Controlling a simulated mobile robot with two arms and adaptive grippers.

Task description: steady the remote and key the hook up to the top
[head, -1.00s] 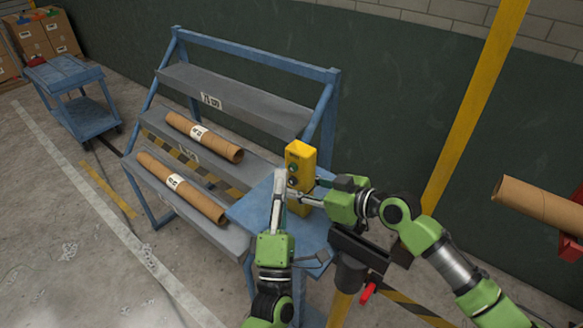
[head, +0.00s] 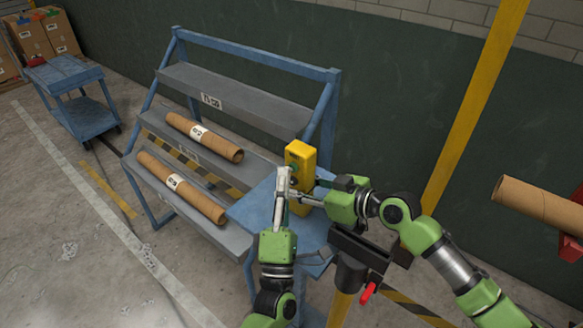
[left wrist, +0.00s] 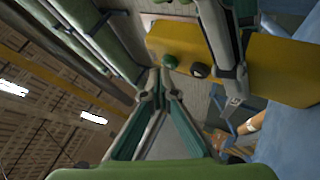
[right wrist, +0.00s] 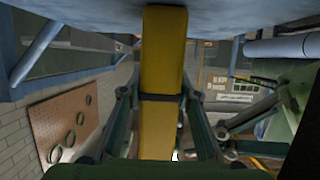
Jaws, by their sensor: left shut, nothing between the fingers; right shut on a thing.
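The yellow remote (head: 300,156) stands upright on the blue stand, with round buttons on its face. My right gripper (head: 301,199) is shut around its lower body; the right wrist view shows the remote (right wrist: 160,62) between the fingers. My left gripper (head: 283,172) is shut and empty, its tips in front of the button face. In the left wrist view the remote (left wrist: 282,72) lies across the picture, with a green button (left wrist: 170,62) and a dark button (left wrist: 199,70) near the left gripper's tips. Contact with a button cannot be told. No hook is visible.
A blue-framed rack (head: 240,89) with cardboard tubes (head: 204,138) stands left of the remote. A blue cart (head: 85,113) is farther left. Another tube (head: 537,202) is at right, near a yellow post (head: 466,115). Floor at left is mostly clear.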

